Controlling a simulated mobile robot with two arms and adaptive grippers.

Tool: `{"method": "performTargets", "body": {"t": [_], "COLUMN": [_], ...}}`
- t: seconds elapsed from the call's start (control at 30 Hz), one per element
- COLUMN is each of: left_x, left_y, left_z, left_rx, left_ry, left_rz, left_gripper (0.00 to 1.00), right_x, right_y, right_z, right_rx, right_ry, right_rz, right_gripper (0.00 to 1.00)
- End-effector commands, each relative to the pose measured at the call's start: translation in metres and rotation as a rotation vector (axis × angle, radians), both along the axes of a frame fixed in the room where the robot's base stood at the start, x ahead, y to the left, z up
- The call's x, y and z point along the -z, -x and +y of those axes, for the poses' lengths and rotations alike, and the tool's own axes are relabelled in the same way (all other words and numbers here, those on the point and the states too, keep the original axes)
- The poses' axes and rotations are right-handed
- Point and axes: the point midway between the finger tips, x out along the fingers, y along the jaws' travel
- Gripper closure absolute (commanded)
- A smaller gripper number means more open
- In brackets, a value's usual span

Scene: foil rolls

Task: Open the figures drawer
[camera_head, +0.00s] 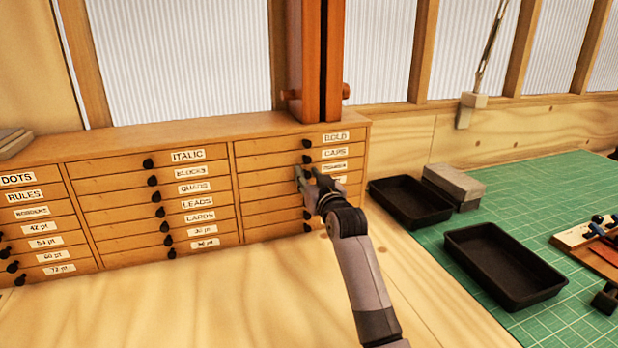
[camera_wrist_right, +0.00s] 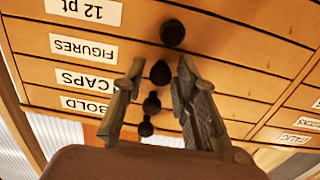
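The wooden type cabinet (camera_head: 150,140) has columns of labelled drawers with dark knobs. In the right column the FIGURES drawer (camera_head: 270,177) sits third from the top, below BOLD and CAPS, and looks closed flush with its neighbours. My right gripper (camera_head: 305,174) is in front of it and hides its knob in the head view. In the upside-down right wrist view the FIGURES label (camera_wrist_right: 83,48) is readable. The right gripper (camera_wrist_right: 162,62) is open there, with its fingers on either side of the FIGURES knob (camera_wrist_right: 160,72); contact cannot be told. My left gripper is out of view.
The CAPS knob (camera_wrist_right: 151,103) and the 12 pt knob (camera_wrist_right: 172,32) are close to the fingers. Black trays (camera_head: 503,268) and a grey box (camera_head: 455,183) stand on the green mat (camera_head: 440,260). The bench before the cabinet is clear.

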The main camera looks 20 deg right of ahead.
Motion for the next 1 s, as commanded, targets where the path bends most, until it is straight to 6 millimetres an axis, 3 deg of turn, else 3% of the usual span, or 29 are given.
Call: {"method": "performTargets", "body": {"t": [0.37,1.0], "left_x": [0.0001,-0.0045], "left_y": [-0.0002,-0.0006], "left_z": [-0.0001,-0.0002], "left_rx": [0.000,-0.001], "left_ry": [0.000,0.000], "left_rz": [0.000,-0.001], "left_gripper": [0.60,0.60], "right_x": [0.0003,-0.0003], "right_y": [0.0002,0.0037], "right_z": [0.0001,-0.0002], "right_rx": [0.000,0.000], "right_ry": [0.000,0.001], "right_rz": [0.000,0.002], "right_gripper": [1.00,1.00]}}
